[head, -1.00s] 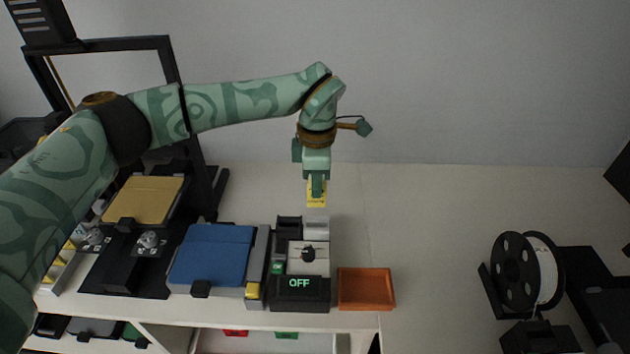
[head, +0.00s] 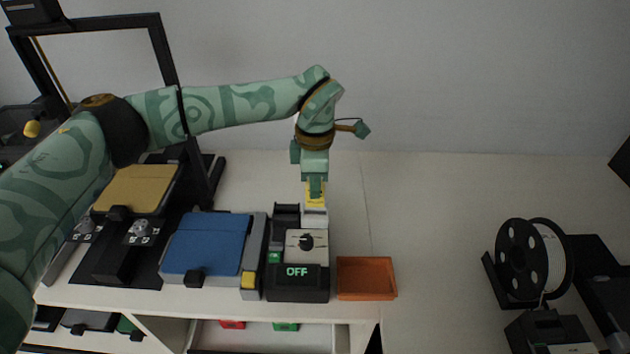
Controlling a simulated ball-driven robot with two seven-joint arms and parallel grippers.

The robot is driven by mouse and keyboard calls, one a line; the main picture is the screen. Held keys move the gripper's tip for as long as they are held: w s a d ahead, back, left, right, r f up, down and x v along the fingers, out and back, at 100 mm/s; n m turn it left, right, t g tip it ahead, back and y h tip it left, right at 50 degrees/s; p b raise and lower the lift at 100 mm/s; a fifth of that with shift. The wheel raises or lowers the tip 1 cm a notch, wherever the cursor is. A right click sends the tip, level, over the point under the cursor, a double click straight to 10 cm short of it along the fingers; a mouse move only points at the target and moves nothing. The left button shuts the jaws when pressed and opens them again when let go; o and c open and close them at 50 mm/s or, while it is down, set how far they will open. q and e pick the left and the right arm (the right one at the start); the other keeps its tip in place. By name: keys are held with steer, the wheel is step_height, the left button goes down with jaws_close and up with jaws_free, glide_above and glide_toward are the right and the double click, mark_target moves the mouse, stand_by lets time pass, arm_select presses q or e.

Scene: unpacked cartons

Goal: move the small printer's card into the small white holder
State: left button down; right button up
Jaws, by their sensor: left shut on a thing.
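My left gripper (head: 315,190) points down and is shut on a small yellow card (head: 315,200). The card's lower end is at the small white holder (head: 315,216), behind the white box with the black knob. The card overlaps the holder in the picture; I cannot tell whether it is inside the slot or just above or behind it. A dark holder (head: 286,214) stands just left of the white one. The small printer (head: 298,285) with the green "OFF" display is in front of both. My right gripper is not in view.
An orange tray (head: 366,297) sits right of the printer at the table edge. A blue-plated printer (head: 206,246) and a gold-plated one (head: 137,190) stand to the left. A filament spool (head: 522,262) stands far right. The table right of the holders is clear.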

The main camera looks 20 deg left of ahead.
mark_target(315, 207)
arm_select(q)
steer(key=shift+f, duration=0.15)
steer(key=shift+f+b, duration=0.6)
steer(key=shift+f, duration=1.15)
steer(key=c, duration=1.4)
jaws_free()
